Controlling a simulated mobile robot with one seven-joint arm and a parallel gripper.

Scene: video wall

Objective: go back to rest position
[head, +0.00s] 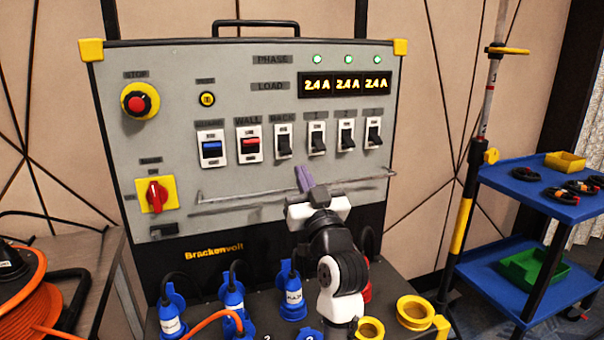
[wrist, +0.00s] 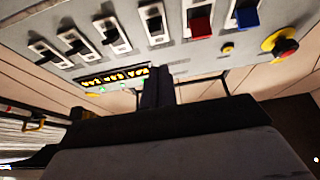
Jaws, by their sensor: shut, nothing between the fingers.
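My gripper (head: 305,179) is in front of the grey power panel (head: 230,75), below the row of switches. Its purple-grey fingers are together with nothing between them, pointing up toward the panel. In the wrist view the closed fingers (wrist: 157,92) show dark at the middle, and the panel looks upside down. My white and black arm rises in front of the panel's lower part and hides some of the sockets. I cannot tell how far the fingertips are from the panel face.
A metal rail (head: 240,198) crosses the panel near my gripper. Blue plugs (head: 291,290) stand below. A blue shelf cart (head: 520,190) and a striped pole (head: 465,210) are at the right. An orange cable reel (head: 22,290) is at the left.

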